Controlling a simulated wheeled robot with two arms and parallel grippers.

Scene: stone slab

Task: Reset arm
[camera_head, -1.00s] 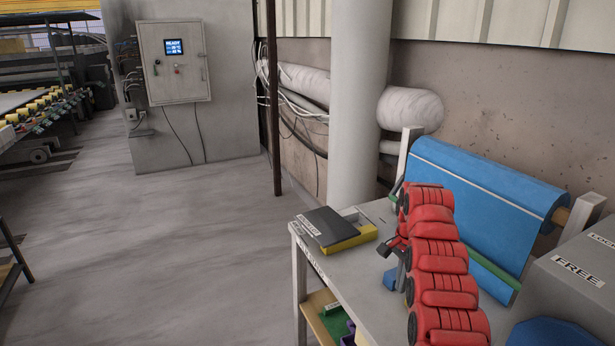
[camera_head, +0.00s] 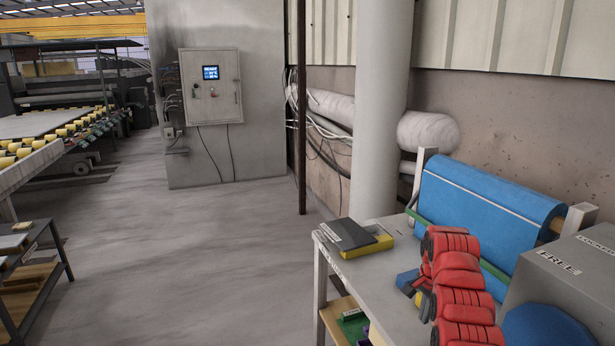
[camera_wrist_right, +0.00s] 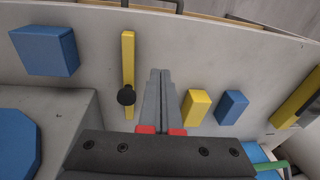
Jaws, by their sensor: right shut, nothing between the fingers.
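My right arm, with red segments, stands over the right side of the workbench (camera_head: 385,262) in the head view. Its gripper (camera_head: 421,298) points down at the tabletop and is partly hidden by the arm. In the right wrist view the gripper (camera_wrist_right: 160,74) shows two grey fingers pressed together with nothing between them. Under them lies the grey tabletop. A yellow bar with a black knob (camera_wrist_right: 128,70) is left of the fingers. A yellow block (camera_wrist_right: 195,107) and a blue block (camera_wrist_right: 232,107) are right of them. My left gripper is not in view.
A blue roll (camera_head: 485,200) lies along the bench's back. A grey box marked FREE (camera_head: 562,275) is at the right, near a blue piece (camera_head: 545,328). A yellow box with a dark lid (camera_head: 368,245) sits at the far left corner. Open floor (camera_head: 190,255) lies left.

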